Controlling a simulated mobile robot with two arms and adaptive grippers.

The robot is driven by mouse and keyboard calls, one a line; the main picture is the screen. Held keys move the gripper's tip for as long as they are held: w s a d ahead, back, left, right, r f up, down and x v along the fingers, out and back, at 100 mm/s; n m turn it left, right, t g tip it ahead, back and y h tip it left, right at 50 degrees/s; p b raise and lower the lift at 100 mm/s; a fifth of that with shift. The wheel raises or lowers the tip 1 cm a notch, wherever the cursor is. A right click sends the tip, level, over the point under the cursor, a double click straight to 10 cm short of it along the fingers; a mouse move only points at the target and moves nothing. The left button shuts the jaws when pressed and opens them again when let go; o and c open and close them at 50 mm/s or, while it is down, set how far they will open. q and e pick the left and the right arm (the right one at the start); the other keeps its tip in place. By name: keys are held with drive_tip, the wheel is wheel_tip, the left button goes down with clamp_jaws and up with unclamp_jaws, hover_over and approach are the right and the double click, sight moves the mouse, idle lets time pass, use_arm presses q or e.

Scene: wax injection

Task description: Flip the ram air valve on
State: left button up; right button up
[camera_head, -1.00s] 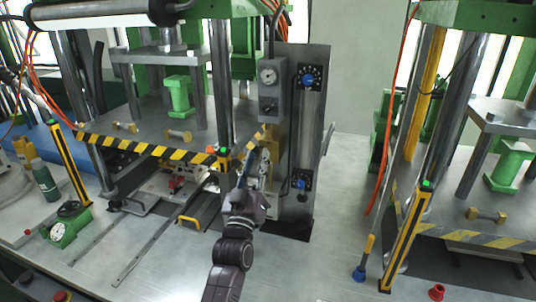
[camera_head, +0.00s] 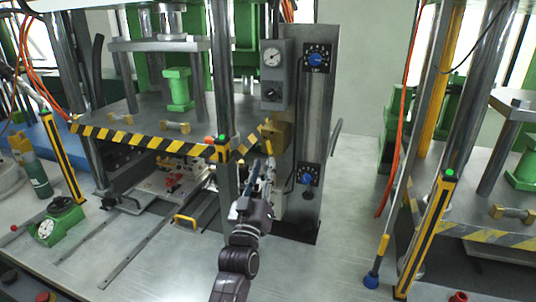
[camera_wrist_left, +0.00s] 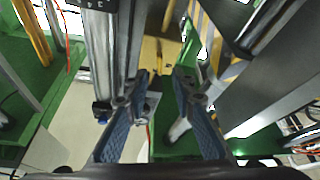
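My left gripper (camera_head: 258,182) is in front of the middle press, left of the tall grey panel (camera_head: 310,120). In the left wrist view the gripper (camera_wrist_left: 163,75) has its two blue-padded fingers spread, with a clear gap and nothing held. A yellow block (camera_head: 284,134) on the press side lies beyond the fingertips; it also shows in the left wrist view (camera_wrist_left: 160,52). A small grey fitting (camera_wrist_left: 152,100) shows between the fingers. I cannot tell for sure which part is the ram air valve or how its handle stands. My right gripper is not in view.
A grey gauge box (camera_head: 273,75) with a dark knob is above the yellow block. The panel carries an upper blue knob (camera_head: 316,60) and a lower one (camera_head: 308,179). A striped guard edge (camera_head: 150,140) and post are to the left.

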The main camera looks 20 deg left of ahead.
sight(268, 148)
use_arm(q)
drive_tip(key=p+x, duration=0.2)
drive_tip(key=x, duration=0.4)
drive_tip(key=shift+w+r, duration=0.2)
drive_tip(key=shift+w, duration=0.05)
clamp_jaws()
